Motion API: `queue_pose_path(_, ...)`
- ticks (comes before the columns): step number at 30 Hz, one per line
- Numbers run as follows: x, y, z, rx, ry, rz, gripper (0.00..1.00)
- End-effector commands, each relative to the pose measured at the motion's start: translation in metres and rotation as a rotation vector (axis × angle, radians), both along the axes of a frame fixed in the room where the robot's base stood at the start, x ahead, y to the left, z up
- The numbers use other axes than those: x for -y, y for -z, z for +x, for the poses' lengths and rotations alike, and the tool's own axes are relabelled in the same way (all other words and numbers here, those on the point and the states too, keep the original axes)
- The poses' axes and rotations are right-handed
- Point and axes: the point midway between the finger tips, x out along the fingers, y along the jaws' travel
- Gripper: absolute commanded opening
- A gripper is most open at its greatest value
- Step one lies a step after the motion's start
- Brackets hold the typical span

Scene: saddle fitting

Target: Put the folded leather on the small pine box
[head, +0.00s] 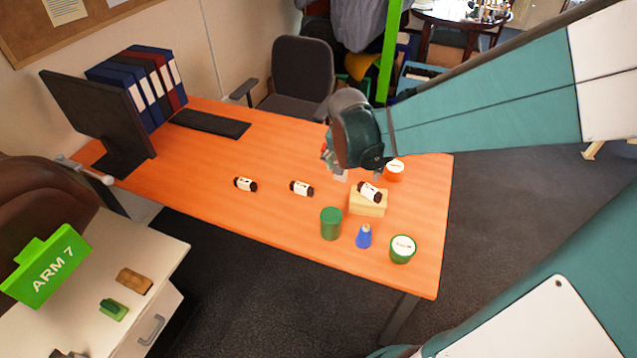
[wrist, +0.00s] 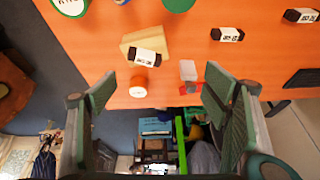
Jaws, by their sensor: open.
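The small pine box (head: 367,208) stands on the orange desk, right of centre; the wrist view shows it too (wrist: 131,43). A dark-ended piece with a white label (head: 369,191) lies slantwise on its top, also in the wrist view (wrist: 146,57). Two similar pieces lie on the desk to its left, a middle one (head: 301,188) and a left one (head: 245,184). I cannot tell for sure which is the folded leather, as the labels are too small to read. My gripper (wrist: 158,92) is open and empty, above the desk behind and left of the box (head: 336,172).
A green cylinder (head: 331,223), a blue cone (head: 364,237) and a green tin (head: 403,248) stand in front of the box. An orange tin (head: 395,171) is behind it. A pale block (wrist: 187,70) and a red object (wrist: 186,89) lie near my gripper. The desk's left-front area is clear.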

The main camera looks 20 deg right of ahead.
Motion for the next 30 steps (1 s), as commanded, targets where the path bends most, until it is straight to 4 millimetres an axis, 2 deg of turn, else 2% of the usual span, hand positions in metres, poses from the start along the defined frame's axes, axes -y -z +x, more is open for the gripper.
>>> queue_pose_path(15, -0.062, -0.054, -0.041, 0.049, -0.303, -0.015, 0.75)
queue_pose_path(30, -0.115, -0.09, -0.089, 0.112, -0.581, -0.054, 0.75)
